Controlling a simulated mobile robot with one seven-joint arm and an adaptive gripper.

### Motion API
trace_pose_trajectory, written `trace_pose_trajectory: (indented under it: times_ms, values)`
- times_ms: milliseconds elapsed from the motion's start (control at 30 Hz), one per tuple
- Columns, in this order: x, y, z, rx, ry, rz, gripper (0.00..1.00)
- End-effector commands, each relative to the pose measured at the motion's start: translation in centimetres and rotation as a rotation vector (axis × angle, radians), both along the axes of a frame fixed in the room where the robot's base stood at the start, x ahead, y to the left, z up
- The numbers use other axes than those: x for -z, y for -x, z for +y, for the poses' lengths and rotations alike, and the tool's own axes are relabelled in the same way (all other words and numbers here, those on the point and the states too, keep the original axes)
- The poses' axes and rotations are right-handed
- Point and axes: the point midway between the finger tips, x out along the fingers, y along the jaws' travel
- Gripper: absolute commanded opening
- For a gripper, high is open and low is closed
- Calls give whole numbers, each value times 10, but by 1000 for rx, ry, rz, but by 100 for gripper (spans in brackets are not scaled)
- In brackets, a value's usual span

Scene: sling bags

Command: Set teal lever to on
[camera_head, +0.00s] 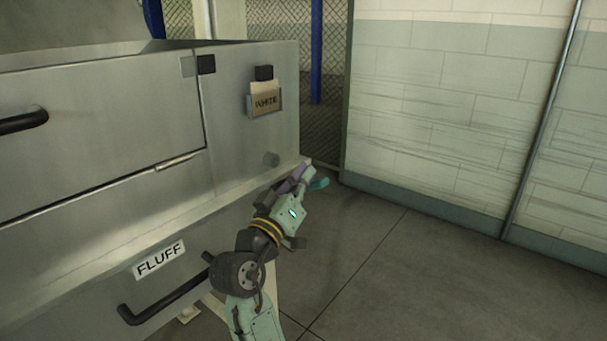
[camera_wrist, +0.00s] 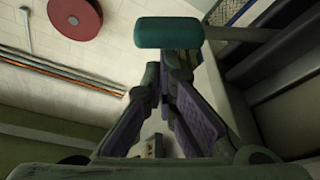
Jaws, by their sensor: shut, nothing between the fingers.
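The teal lever (camera_head: 319,184) sticks out at the right end of the grey metal machine, just past my gripper (camera_head: 303,172). In the wrist view the lever's teal grip (camera_wrist: 168,32) lies across the top, with a grey shaft (camera_wrist: 240,33) running right from it. My gripper (camera_wrist: 180,62) is shut and empty, its purple-padded fingers meeting close to the grip. The grip hides the very tips, so I cannot tell whether they touch it. The lever's pivot and any on/off marking are not seen.
The machine's front has a black handle (camera_head: 165,298) and a "FLUFF" label (camera_head: 159,260) at left. Open floor (camera_head: 390,270) lies to the right, before a block wall (camera_head: 450,120). A chain-link fence (camera_head: 332,80) stands behind.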

Motion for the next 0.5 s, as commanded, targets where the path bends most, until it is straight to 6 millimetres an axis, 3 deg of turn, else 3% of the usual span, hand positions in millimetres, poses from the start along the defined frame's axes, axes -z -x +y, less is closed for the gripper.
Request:
trace_pose_trajectory:
  times_ms: [500]
  values:
    - [12,4,-6,2,-77,-56,0]
